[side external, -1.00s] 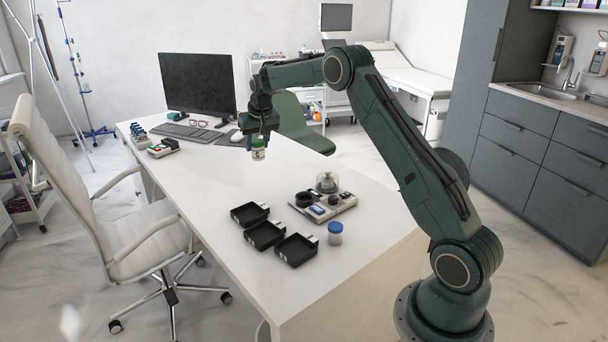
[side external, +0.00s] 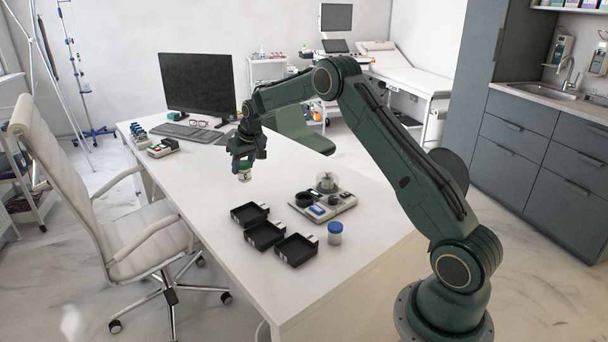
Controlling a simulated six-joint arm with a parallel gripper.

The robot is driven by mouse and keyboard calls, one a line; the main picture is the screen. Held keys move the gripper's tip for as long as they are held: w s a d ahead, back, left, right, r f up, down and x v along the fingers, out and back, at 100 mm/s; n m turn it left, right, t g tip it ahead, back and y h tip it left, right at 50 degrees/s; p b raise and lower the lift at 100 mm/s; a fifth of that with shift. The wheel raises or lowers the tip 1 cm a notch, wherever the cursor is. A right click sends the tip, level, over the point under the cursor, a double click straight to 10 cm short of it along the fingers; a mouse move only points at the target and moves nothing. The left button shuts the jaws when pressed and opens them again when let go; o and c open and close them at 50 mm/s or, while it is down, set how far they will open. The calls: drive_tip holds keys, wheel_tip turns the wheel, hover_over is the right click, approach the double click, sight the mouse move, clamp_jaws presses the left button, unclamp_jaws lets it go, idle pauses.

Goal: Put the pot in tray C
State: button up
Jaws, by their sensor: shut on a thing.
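My gripper (side external: 243,162) is shut on a small white pot with green on it (side external: 244,175). It holds the pot above the white desk, beyond the trays. Three black open trays stand in a slanting row: a far one (side external: 236,221), a middle one (side external: 252,243) and a near one (side external: 283,255). Each has a small white label, too small to read, so I cannot tell which is tray C. The trays look empty.
A white pot with a blue lid (side external: 335,235) stands right of the near tray. A scale-like device (side external: 345,203) with a clear dome is behind it. A monitor (side external: 197,84), keyboard and small racks occupy the far end. The desk (side external: 200,185) left of the trays is clear.

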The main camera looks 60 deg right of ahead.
wheel_tip(320, 180, down, 10)
drive_tip(key=shift+r, duration=0.15)
drive_tip(key=shift+f, duration=2.15)
drive_tip(key=shift+f, duration=0.15)
drive_tip(key=o, duration=1)
drive_tip(key=shift+o, duration=0.2)
drive_tip(key=shift+s+r, duration=0.15)
drive_tip(key=shift+r, duration=0.6)
drive_tip(key=v, duration=1)
drive_tip(key=shift+s+r, duration=0.25)
drive_tip(key=shift+r, duration=0.05)
